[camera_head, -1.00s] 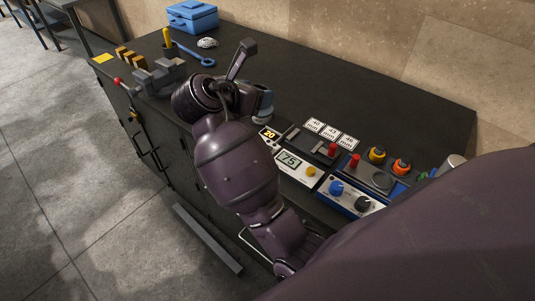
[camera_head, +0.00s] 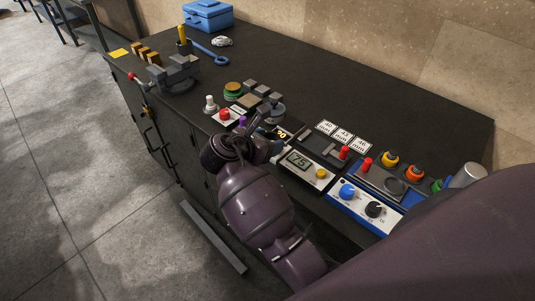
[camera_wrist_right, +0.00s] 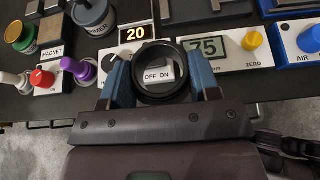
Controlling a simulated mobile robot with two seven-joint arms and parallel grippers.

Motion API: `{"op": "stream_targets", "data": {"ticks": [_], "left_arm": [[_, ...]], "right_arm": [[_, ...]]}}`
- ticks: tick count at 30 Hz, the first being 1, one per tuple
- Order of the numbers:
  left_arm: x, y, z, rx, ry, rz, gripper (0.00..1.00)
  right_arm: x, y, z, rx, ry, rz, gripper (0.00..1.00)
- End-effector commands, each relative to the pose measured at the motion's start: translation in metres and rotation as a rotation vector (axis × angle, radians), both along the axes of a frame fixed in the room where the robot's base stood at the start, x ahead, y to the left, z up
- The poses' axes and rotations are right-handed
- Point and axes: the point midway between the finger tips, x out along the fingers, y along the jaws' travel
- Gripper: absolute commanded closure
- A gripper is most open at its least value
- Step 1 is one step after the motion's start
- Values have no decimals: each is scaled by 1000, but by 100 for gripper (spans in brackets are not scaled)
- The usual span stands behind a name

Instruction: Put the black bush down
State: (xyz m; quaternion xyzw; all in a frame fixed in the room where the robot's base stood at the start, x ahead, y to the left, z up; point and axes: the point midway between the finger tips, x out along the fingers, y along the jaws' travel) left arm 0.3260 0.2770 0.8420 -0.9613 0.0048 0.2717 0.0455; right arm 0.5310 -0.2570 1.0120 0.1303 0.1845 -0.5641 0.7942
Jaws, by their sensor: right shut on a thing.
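The black bush (camera_wrist_right: 160,98) is a dark ring, held between the blue-grey fingers of my right gripper (camera_wrist_right: 161,76) in the right wrist view. An "OFF ON" label shows through its hole. Whether the bush touches anything below cannot be told. In the head view my right gripper (camera_head: 266,130) is over the front part of the bench, left of the "75" display; the bush is not clear there. My left gripper is not in view.
The bench (camera_head: 330,95) carries a vise (camera_head: 175,76), a magnet panel (camera_wrist_right: 50,52), a "75" gauge box (camera_head: 304,168), a blue air box (camera_head: 362,203) and a blue toolbox (camera_head: 207,15). The bench's middle back is clear.

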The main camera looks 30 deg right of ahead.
Motion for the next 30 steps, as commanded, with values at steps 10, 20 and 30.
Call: {"op": "stream_targets", "data": {"ticks": [10,20,30], "left_arm": [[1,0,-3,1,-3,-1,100],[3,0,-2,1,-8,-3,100],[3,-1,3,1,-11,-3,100]], "right_arm": [[0,0,-31,-1,3,0,67],[0,0,-46,-1,-1,1,67],[0,0,-52,-1,1,0,67]]}}
